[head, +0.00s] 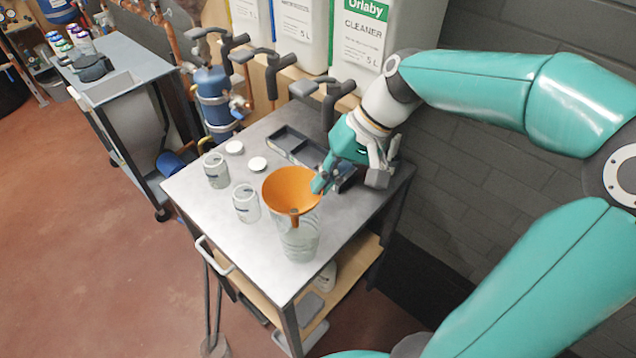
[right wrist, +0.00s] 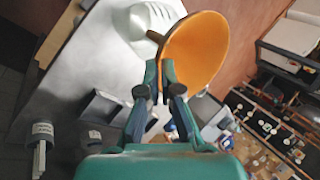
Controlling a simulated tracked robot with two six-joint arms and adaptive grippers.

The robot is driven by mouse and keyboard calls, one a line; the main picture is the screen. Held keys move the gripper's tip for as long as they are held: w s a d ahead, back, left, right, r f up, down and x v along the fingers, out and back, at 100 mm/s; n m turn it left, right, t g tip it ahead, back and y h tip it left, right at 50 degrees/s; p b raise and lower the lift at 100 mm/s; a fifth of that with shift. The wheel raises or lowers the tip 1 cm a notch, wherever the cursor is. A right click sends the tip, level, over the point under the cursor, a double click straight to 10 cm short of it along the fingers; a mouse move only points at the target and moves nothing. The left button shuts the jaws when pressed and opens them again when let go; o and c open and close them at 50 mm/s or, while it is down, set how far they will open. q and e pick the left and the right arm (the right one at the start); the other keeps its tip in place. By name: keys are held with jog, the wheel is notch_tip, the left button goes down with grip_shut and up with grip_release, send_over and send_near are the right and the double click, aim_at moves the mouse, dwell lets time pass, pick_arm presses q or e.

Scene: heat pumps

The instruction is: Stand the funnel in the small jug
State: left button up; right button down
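The orange funnel (head: 290,188) is at the top of a clear jug (head: 298,243) on the metal trolley top, with its wide mouth up. Its stem shows low at the jug's upper part; I cannot tell whether it is inside the jug or in front of it. My right gripper (head: 320,183) is shut on the funnel's rim, on its right side. In the right wrist view the fingers (right wrist: 166,76) meet at the edge of the funnel (right wrist: 196,50), and its stem points toward the pale jug (right wrist: 138,20). My left gripper is not in view.
A dark divided tray (head: 296,147) lies behind. White cleaner canisters (head: 357,45) line the back. The trolley's front left top (head: 235,240) is clear.

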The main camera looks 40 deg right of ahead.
jog(key=shift+f+b, duration=0.55)
jog(key=shift+f, duration=0.15)
jog(key=shift+f+b, duration=0.9)
jog(key=shift+f, duration=0.25)
dwell(0.3)
jog(key=shift+f+b, duration=0.8)
jog(key=shift+f, duration=0.15)
jog(key=c, duration=1.2)
grip_release()
jog(key=shift+c, duration=0.2)
